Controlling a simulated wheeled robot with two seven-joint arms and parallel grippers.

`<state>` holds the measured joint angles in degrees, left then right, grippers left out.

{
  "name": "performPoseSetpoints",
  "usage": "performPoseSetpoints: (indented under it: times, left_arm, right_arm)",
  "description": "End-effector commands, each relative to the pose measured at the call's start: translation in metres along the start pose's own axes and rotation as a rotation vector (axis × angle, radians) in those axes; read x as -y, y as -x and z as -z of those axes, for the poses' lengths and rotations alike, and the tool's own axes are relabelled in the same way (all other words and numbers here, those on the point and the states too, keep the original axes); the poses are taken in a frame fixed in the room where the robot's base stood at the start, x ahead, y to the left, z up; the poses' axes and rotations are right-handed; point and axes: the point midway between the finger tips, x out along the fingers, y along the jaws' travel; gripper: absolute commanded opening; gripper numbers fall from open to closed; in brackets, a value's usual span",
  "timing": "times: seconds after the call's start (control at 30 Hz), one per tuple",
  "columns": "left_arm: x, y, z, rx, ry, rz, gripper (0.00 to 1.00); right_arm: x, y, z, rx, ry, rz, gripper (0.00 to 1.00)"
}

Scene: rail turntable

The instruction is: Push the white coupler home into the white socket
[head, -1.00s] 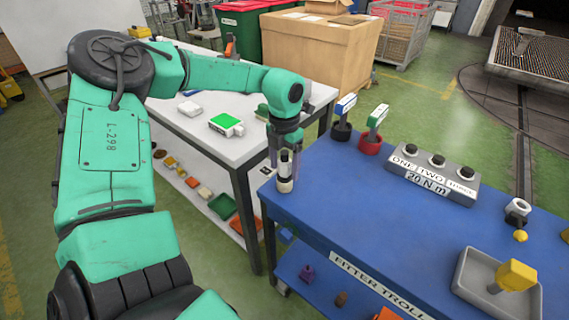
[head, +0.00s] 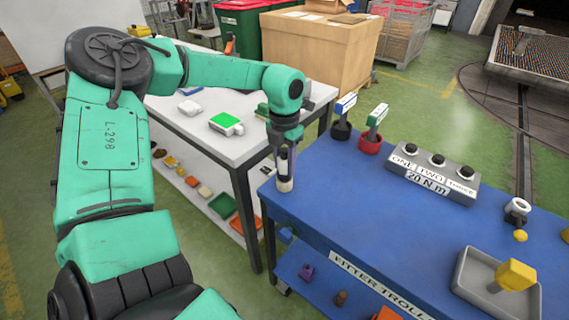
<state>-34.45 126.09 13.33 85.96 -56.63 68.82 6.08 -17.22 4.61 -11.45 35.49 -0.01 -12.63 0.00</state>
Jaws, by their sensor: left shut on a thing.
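A white ring with a dark bore (head: 517,208) stands at the trolley's right side. I cannot tell whether it is the white socket. My right gripper is out of view.
On the blue trolley (head: 340,215) stand a black holder (head: 341,131), a red holder (head: 370,143), a grey three-button box (head: 433,173) and a grey tray (head: 470,277) with a yellow-headed piece (head: 515,275). A white table (head: 190,125) is behind left. The trolley's middle is clear.

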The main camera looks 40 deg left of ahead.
Motion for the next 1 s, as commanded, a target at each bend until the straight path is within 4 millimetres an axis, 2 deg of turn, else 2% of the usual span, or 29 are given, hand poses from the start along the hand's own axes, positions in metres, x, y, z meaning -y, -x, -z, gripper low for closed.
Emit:
performPoseSetpoints:
  times: [0.57,1.0]
  left_arm:
    - [0.000,0.009,0.000,0.002,0.000,0.000,0.00]
    - [0.000,0.034,0.000,0.002,0.000,0.000,0.00]
  right_arm:
    - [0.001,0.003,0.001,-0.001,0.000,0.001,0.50]
    - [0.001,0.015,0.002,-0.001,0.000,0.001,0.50]
